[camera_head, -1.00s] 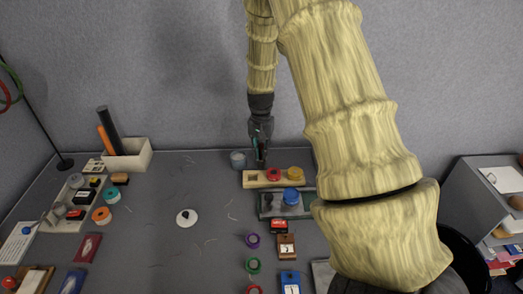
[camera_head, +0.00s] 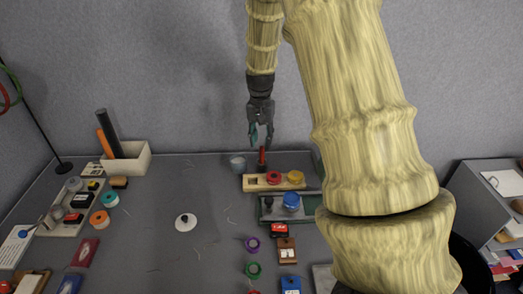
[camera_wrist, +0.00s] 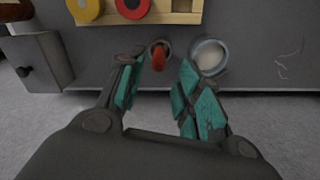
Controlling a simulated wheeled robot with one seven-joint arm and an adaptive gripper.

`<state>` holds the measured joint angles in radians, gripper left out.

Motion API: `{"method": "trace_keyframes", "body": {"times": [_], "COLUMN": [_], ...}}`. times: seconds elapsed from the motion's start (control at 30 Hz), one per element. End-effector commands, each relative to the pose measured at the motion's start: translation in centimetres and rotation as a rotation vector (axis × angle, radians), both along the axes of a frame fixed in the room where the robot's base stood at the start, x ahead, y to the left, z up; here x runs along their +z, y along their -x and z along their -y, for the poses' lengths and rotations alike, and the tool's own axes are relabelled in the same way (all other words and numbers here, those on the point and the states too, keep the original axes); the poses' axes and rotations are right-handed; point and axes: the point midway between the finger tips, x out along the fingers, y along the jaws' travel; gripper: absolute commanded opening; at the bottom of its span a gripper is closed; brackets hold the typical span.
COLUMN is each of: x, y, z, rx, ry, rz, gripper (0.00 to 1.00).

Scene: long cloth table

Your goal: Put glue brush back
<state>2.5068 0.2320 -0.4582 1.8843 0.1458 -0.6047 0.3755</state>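The glue brush shows as a red handle (camera_head: 262,157) standing about upright behind the wooden tray. In the wrist view its red handle (camera_wrist: 159,60) points up toward me from a small round grey holder or collar; its lower end is hidden. A grey jar (camera_head: 238,161) with pale contents stands beside it, and the jar also shows in the wrist view (camera_wrist: 209,56). My gripper (camera_head: 261,143) is above the brush, pointing down. In the wrist view its teal-padded fingers (camera_wrist: 158,82) are apart with nothing held between them.
The wooden tray (camera_head: 252,188) holds a red and a yellow round piece. A grey tray with a blue-topped item (camera_head: 291,200) lies nearer. A white pen box (camera_head: 133,162) stands at the back left. A white lid (camera_head: 186,222) lies on the fairly clear table middle.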

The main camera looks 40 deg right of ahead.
Motion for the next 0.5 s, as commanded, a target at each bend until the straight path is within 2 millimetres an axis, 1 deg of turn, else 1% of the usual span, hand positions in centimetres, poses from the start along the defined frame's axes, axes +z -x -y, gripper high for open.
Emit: {"method": "trace_keyframes", "body": {"times": [0.03,0.2,0.33,0.5], "x": [0.8,3.3,4.5,5.1], "y": [-0.1,-0.1,-0.1,0.0], "z": [0.0,-0.1,0.0,0.0], "rx": [0.000,0.000,0.000,0.000], "ry": [0.001,0.000,0.000,-0.001], "rz": [0.003,0.001,0.001,-0.001], "gripper": [0.35,0.35,0.35,0.35]}}
